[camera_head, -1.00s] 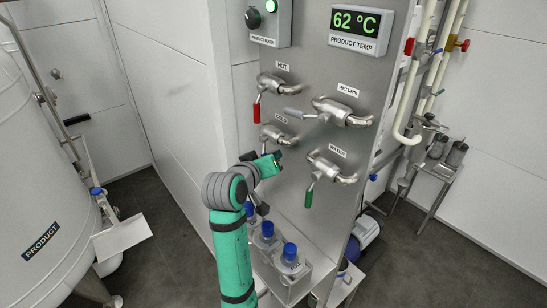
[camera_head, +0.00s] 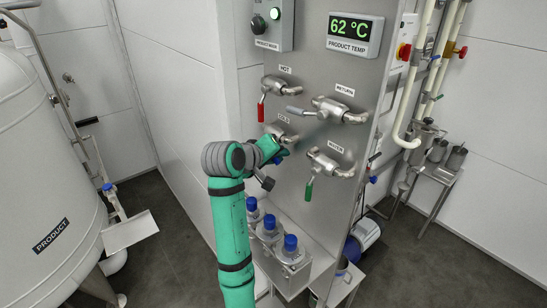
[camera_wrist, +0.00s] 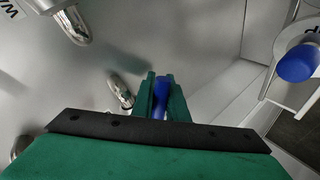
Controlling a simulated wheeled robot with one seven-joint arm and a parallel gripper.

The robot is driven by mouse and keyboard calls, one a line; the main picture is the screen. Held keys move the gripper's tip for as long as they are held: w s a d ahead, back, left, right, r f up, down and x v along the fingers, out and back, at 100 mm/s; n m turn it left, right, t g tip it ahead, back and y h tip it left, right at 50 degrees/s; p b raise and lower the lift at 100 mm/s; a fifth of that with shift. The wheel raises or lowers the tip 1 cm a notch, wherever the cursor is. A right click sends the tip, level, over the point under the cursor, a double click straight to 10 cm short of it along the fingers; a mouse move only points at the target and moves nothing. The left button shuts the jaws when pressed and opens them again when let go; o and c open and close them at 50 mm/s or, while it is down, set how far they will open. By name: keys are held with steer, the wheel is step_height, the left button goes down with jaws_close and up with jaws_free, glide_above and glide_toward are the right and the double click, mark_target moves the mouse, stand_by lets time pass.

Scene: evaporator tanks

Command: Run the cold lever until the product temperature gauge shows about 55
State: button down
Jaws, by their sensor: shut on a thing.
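The product temperature gauge (camera_head: 355,31) on the steel panel reads 62 °C in green digits. The cold valve (camera_head: 283,133) is on the left of the panel, below the hot valve; my arm covers part of it. My gripper (camera_head: 279,157) is at this valve. In the wrist view my gripper (camera_wrist: 160,88) is shut on the blue cold lever (camera_wrist: 161,104), which shows between the green fingers. The exact angle of the lever is hard to tell, as the fingers hide most of it.
The red hot lever (camera_head: 261,111) hangs down just above my gripper. The grey return lever (camera_head: 295,110) points left, and the green water lever (camera_head: 309,190) hangs down at lower right. Blue-capped bottles (camera_head: 290,244) stand in a holder below. A product tank (camera_head: 45,190) is at left.

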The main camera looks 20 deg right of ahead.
steer(key=shift+s+d+f, duration=0.2)
steer(key=shift+s+d, duration=0.05)
steer(key=shift+d, duration=0.05)
steer(key=shift+w+a, duration=0.1)
steer(key=c, duration=1.7)
jaws_free()
steer(key=shift+w, duration=0.25)
steer(key=shift+c, duration=0.2)
steer(key=v, duration=1.1)
steer(key=shift+a, duration=0.15)
steer(key=shift+s, duration=0.1)
stand_by(3.7)
